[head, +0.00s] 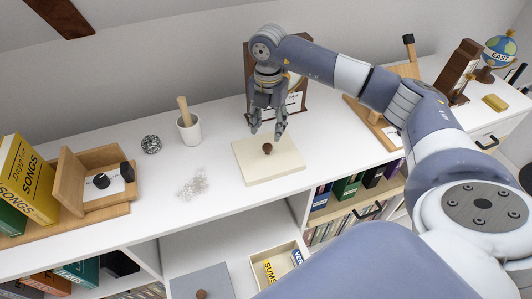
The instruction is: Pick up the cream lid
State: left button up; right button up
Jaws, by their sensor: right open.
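The cream lid (285,172) is a flat square panel lying on the white desk top, with a round dark-brown knob (267,148) at its middle. My right gripper (267,134) points down over the far part of the lid, just behind and above the knob in the picture. Its fingers are apart with nothing between them. The exact height of the fingertips above the lid is hard to tell. My left gripper is not in view.
A white mortar with a wooden pestle (188,126), a speckled ball (151,144) and small clear bits (193,187) lie left. A framed piece stands behind the gripper. Below the front edge are a cream open box (256,276) and a grey lid (202,280).

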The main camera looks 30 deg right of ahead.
aim_at(267, 146)
notch_tip(267, 146, down, 2)
jog(key=shift+s+f, duration=0.1)
jog(key=shift+f, duration=0.15)
jog(key=f, duration=0.1)
jog(key=f+p, duration=0.1)
jog(key=f, duration=0.2)
jog(key=shift+s+a+f+p, duration=0.15)
jog(key=shift+s+a+p, duration=0.2)
jog(key=shift+s+p, duration=0.05)
jog(key=shift+w+f, duration=0.1)
jog(key=shift+f, duration=0.3)
jog(key=shift+c, duration=0.6)
grip_shut()
